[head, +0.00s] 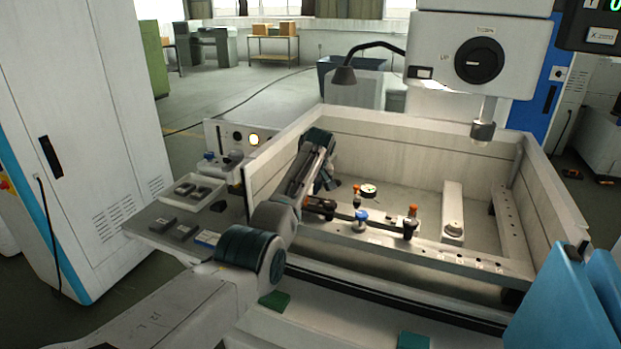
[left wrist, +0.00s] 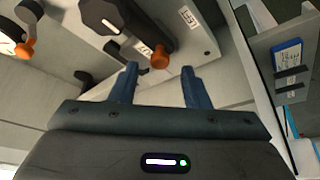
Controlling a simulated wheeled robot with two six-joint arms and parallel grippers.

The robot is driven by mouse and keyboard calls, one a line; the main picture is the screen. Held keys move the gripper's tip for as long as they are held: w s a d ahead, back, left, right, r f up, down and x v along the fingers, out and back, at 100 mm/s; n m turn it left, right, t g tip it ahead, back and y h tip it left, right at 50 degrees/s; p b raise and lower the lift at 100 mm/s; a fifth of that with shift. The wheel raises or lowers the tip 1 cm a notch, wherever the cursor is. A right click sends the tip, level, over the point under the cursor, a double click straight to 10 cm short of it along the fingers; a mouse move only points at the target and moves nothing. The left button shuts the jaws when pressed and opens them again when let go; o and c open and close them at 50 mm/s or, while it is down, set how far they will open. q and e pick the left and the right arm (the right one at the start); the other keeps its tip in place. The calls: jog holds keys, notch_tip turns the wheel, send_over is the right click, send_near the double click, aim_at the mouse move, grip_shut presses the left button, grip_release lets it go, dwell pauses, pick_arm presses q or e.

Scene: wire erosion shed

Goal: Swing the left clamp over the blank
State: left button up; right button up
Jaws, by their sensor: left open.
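In the left wrist view, my left gripper (left wrist: 158,76) is open, its two blue fingers apart. The left clamp (left wrist: 122,18) is a dark body with an orange-tipped handle, beside a plate with a "LEFT" label. Its orange tip (left wrist: 160,56) shows just ahead of the gap between the fingers, and I see no grip on it. In the head view my left arm reaches over the tank wall, and its fingertips cannot be made out. The dark left clamp (head: 320,207) shows just below my wrist there. I cannot tell the blank apart for sure. My right gripper is not in view.
The tank wall (head: 420,130) surrounds the work area. A blue knob (head: 361,216) and a black knob (head: 410,228) stand on the front rail. The machine head's nozzle (head: 483,130) hangs over the right side. A white tray (head: 194,190) sits on a side shelf at left.

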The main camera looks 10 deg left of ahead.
pick_arm(q)
jog(key=b+v, duration=0.2)
jog(key=v, duration=0.6)
jog(key=shift+s+r+b, duration=0.2)
jog(key=shift+r+b, duration=0.05)
jog(key=shift+b, duration=0.05)
jog(key=shift+f, duration=0.15)
